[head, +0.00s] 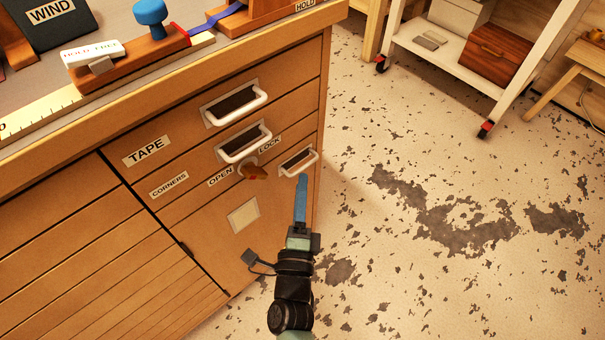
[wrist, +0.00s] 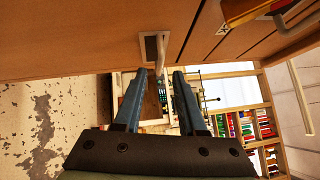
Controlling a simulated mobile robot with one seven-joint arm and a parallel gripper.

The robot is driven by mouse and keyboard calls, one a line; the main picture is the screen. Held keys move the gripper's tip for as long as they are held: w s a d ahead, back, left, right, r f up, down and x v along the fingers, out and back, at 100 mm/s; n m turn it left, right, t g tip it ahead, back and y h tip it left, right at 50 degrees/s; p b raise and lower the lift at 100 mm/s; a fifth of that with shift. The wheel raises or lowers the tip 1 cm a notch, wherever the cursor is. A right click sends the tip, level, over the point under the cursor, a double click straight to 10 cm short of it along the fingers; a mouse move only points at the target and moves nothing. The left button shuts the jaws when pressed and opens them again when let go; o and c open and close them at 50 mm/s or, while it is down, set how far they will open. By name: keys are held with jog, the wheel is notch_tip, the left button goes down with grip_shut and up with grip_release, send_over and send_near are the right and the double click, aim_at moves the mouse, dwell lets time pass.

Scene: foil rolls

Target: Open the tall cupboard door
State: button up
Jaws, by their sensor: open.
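The tall cupboard door (head: 215,245) is the lower right front of the wooden bench, under the CORNERS drawer. It looks shut, flush with the bench front. Its white bar handle (head: 299,162) is near its upper right corner. A brown turn knob (head: 252,171) sits left of the handle, between the OPEN and LOCK labels; its exact setting is unclear. My gripper (head: 302,178) is open at the handle, its blue fingers pointing at it. In the wrist view, the handle (wrist: 161,52) lies between and just ahead of the two fingertips (wrist: 161,74); contact cannot be told.
The TAPE drawer handle (head: 236,102) and CORNERS drawer handle (head: 244,144) stick out above. A wooden jig (head: 130,55) with a blue knob is on the bench top. A white wheeled cart (head: 455,50) stands at the back. The floor (head: 400,240) right of the bench is clear.

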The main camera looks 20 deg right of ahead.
jog(key=shift+x, duration=1.95)
grip_shut()
